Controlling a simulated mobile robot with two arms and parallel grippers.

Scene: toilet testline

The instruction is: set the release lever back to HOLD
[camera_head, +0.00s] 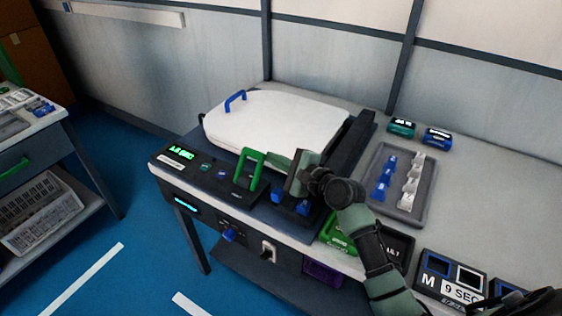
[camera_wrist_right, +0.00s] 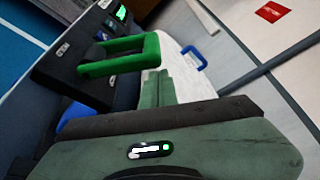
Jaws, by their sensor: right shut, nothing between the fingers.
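A green U-shaped handle (camera_head: 251,169) stands up from the dark control panel at the front of the bench. It may be the release lever; I can read no HOLD mark. It also shows in the wrist view (camera_wrist_right: 120,50), just beyond my fingertips. My right gripper (camera_head: 297,180) is shut and empty, just right of the handle and above the panel's right end. Blue parts (camera_head: 292,205) sit under the gripper, partly hidden. My left gripper is not in view.
A white lid (camera_head: 265,125) with a blue handle lies behind the panel. A green-lit display (camera_head: 181,149) is at the panel's left end. A grey tray (camera_head: 410,205) with blue and white pieces lies to the right. A blue knob (camera_head: 229,234) sticks out of the bench front.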

